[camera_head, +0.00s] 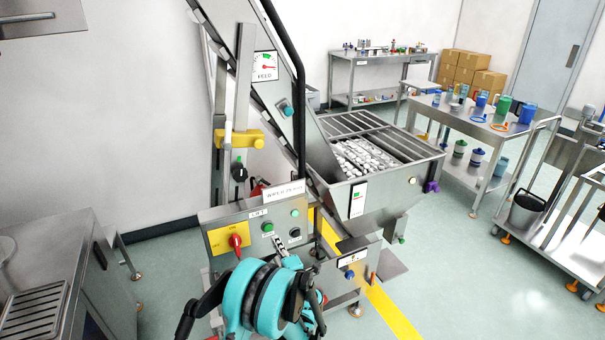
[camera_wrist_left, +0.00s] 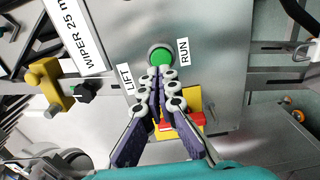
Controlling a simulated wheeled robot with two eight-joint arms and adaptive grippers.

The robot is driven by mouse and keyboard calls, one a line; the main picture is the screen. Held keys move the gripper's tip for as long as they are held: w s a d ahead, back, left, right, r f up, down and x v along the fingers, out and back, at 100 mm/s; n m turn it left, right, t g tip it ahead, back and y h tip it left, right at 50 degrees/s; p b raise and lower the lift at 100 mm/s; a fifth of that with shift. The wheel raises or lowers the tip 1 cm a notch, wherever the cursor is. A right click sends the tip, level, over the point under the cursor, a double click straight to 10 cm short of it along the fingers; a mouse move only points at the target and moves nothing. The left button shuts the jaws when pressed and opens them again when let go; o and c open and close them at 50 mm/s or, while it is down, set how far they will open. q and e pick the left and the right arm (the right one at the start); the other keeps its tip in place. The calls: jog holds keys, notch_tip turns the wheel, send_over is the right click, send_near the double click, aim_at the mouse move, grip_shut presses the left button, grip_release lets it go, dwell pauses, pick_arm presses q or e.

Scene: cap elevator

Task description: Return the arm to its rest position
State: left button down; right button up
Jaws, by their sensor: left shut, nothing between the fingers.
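My left arm, teal and black, comes up from the bottom of the head view. Its gripper (camera_head: 279,243) is in front of the lower part of the control panel (camera_head: 220,216). In the left wrist view the gripper's fingers (camera_wrist_left: 161,73) are shut with nothing between them. Their tips are at the lower edge of a green button (camera_wrist_left: 160,56) between the labels LIFT and RUN. I cannot tell whether they touch it. My right gripper is not in view.
The panel carries a red rotary switch (camera_head: 236,241) on a yellow plate. A metal hopper (camera_head: 381,187) stands right of the inclined elevator. A metal cabinet (camera_head: 75,255) is at left, and a steel table (camera_head: 478,124) and cart stand at right. Open floor lies between.

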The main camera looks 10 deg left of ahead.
pick_arm(q)
jog(key=d+r+m+t+h, duration=0.25)
jog(key=r+m+h, duration=0.2)
jog(key=r, duration=0.45)
jog(key=d+r+m+t+h, duration=0.25)
jog(key=r+m, duration=0.25)
jog(key=r, duration=0.4)
jog(key=s+d+r+m+g+h, duration=0.2)
jog(key=s+d+r+m+h, duration=0.25)
jog(key=s+m, duration=0.3)
jog(key=s+a+f+m+g, duration=0.2)
jog(key=s+f, duration=0.3)
jog(key=s, duration=0.4)
jog(key=s+a+f+m+g+y, duration=0.1)
jog(key=s+a+f+m+g, duration=0.2)
jog(key=s, duration=0.7)
jog(key=s+a+f+m+g, duration=0.2)
jog(key=s+f+g, duration=0.4)
jog(key=s, duration=0.3)
jog(key=shift+s+a+f+m, duration=0.25)
jog(key=shift+s+f+m, duration=0.05)
jog(key=shift+f+m, duration=0.1)
